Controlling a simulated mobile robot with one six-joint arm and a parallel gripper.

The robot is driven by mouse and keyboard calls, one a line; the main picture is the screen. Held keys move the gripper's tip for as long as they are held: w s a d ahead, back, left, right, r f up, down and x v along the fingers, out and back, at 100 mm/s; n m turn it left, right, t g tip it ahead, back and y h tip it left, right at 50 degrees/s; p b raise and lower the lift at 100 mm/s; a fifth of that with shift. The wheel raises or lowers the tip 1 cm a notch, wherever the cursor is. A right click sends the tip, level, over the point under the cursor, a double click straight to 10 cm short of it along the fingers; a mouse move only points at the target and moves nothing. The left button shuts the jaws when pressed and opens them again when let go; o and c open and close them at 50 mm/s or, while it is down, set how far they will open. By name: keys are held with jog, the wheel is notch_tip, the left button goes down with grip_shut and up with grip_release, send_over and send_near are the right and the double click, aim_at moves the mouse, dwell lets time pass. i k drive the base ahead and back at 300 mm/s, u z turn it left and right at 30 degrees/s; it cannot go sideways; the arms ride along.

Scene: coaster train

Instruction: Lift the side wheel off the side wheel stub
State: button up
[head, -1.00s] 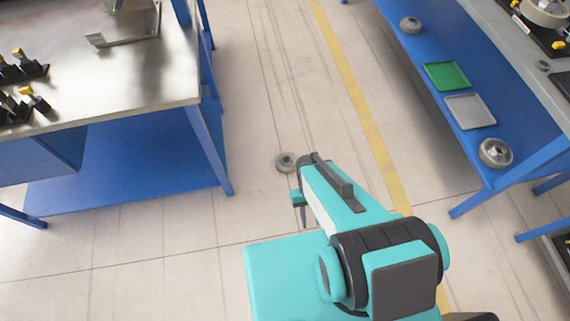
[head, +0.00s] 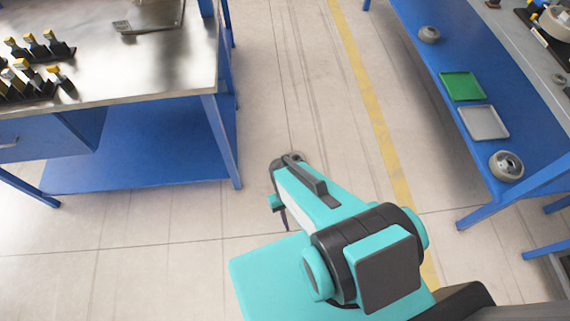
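No side wheel on a stub can be made out for certain. A grey wheel (head: 507,165) with a dark centre lies on the blue lower shelf of the right bench. A smaller grey wheel (head: 429,35) sits farther back on that shelf. On the right bench top, a larger pale wheel (head: 553,22) shows at the frame edge among dark parts. My gripper (head: 284,218) is at the far end of my teal arm, over the floor between the benches. Its fingers are mostly hidden.
The left metal bench (head: 150,80) holds several black, yellow-topped pieces (head: 38,75) and a flat metal bracket (head: 135,27). A green tray (head: 462,86) and a grey tray (head: 484,122) lie on the right shelf. The aisle floor between the benches is mostly clear.

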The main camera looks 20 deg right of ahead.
aim_at(294, 155)
jog(key=u, duration=1.4)
jog(key=i, duration=0.75)
jog(key=z, duration=1.15)
